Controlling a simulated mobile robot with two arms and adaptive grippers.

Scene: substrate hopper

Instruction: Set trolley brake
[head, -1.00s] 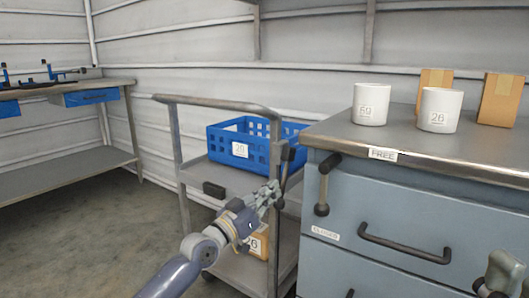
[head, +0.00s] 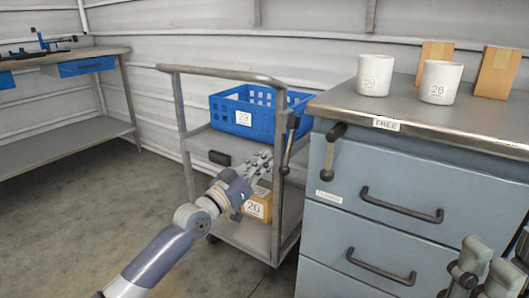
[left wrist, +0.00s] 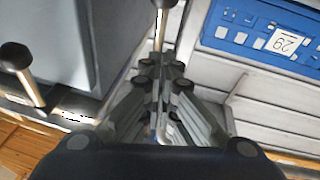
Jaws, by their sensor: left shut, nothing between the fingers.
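The trolley (head: 222,73) is a grey metal frame with two shelves, left of the cabinet. A lever (head: 288,150) with a black grip at its top hangs along its front right post, tilted slightly. My left gripper (head: 263,160) is shut and empty, just left of the lever's lower end in the head view. In the left wrist view the closed fingers (left wrist: 162,66) point at a pale rod (left wrist: 160,28) with a dark end; contact cannot be told. My right gripper (head: 472,268) shows only partly at the lower right.
A blue crate (head: 228,117) labelled 29 sits on the upper shelf, a box (head: 260,204) labelled 26 on the lower. The cabinet (head: 415,178) has another black-knobbed lever (head: 330,151) close by. White pots (head: 440,82) stand on top. Floor at left is clear.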

